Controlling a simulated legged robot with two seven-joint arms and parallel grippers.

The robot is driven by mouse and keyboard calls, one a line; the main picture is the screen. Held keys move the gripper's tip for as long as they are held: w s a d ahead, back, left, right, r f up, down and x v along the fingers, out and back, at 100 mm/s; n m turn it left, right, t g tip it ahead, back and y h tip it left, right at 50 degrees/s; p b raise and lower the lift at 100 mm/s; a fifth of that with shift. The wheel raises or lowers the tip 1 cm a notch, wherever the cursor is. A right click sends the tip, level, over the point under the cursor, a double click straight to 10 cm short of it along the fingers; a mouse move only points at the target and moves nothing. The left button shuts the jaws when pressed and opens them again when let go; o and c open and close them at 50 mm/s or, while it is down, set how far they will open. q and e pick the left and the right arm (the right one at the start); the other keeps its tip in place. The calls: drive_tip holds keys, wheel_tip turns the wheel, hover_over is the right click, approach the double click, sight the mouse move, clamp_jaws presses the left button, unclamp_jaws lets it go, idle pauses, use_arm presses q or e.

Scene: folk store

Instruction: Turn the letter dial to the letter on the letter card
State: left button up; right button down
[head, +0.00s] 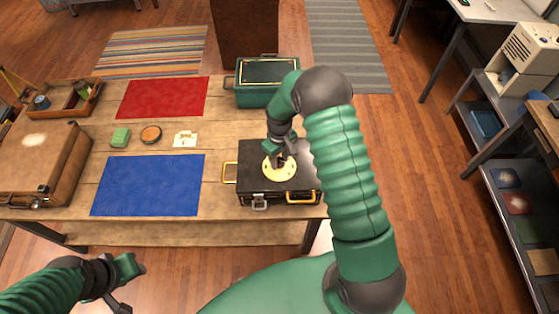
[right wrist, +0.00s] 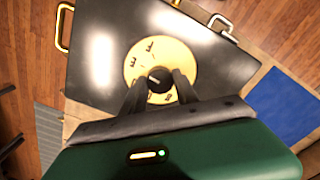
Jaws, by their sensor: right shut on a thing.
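A cream-yellow letter dial (head: 270,175) lies on top of a black case (head: 256,152) at the right of the table. In the right wrist view the dial (right wrist: 183,58) shows dark letters around a black centre knob (right wrist: 153,84); I cannot read the letters surely. My right gripper (head: 280,160) reaches down over the dial and is shut on the knob, one finger each side in the wrist view (right wrist: 157,85). The white letter card (head: 185,139) lies left of the case; its letter is too small to read. My left gripper (head: 130,287) hangs empty in front of the table.
A blue mat (head: 148,185) and red mat (head: 162,97) lie flat. A green box (head: 260,95) stands behind the case.

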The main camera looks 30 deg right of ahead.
sight(279, 161)
drive_tip(key=m, duration=0.3)
drive_tip(key=shift+w+m+b, duration=0.15)
drive_tip(key=shift+m+b, duration=0.25)
drive_tip(key=shift+m, duration=2.2)
drive_tip(key=c, duration=0.9)
unclamp_jaws()
drive_tip(key=shift+b, duration=0.3)
drive_tip(key=shift+c, duration=0.2)
wheel_tip(279, 161, up, 17)
drive_tip(key=b, duration=0.3)
drive_tip(key=shift+f, duration=0.15)
drive_tip(key=shift+f, duration=0.1)
